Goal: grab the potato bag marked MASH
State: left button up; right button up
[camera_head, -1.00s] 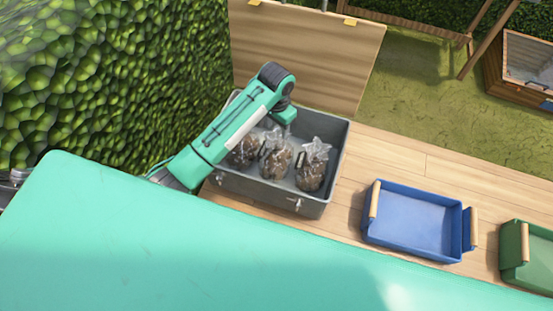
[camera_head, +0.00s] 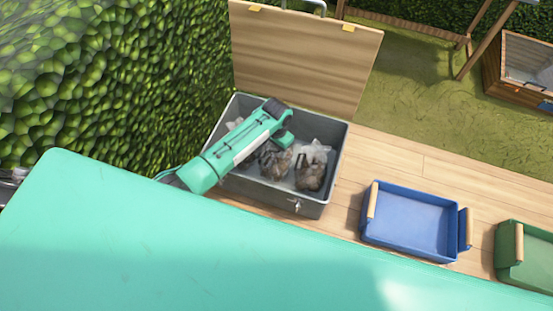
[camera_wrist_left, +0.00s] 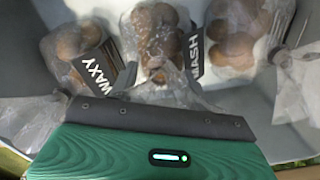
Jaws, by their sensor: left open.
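Several clear bags of brown potatoes lie in a grey crate (camera_head: 310,208) with its lid up. In the left wrist view, the dark tag reading MASH (camera_wrist_left: 193,50) is at the right side of the middle bag (camera_wrist_left: 157,42). The bag to its left (camera_wrist_left: 66,45) has a tag reading WAXY (camera_wrist_left: 95,70). The middle bag also shows in the head view (camera_head: 275,165), partly covered by my arm. My left gripper (camera_head: 284,140) is open over the crate, close above the middle bag. Its fingertips are hidden in the head view. My right gripper is out of view.
A third bag (camera_head: 312,172) lies at the crate's right side; its tag is unreadable. The raised wooden lid (camera_head: 305,55) stands behind. A blue tray (camera_head: 412,222) and a green tray (camera_head: 530,258) are to the right, with bare planks between crate and blue tray.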

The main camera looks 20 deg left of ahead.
pick_arm(q)
jog(key=shift+f, duration=0.9)
grip_shut()
jog(key=shift+r, duration=0.1)
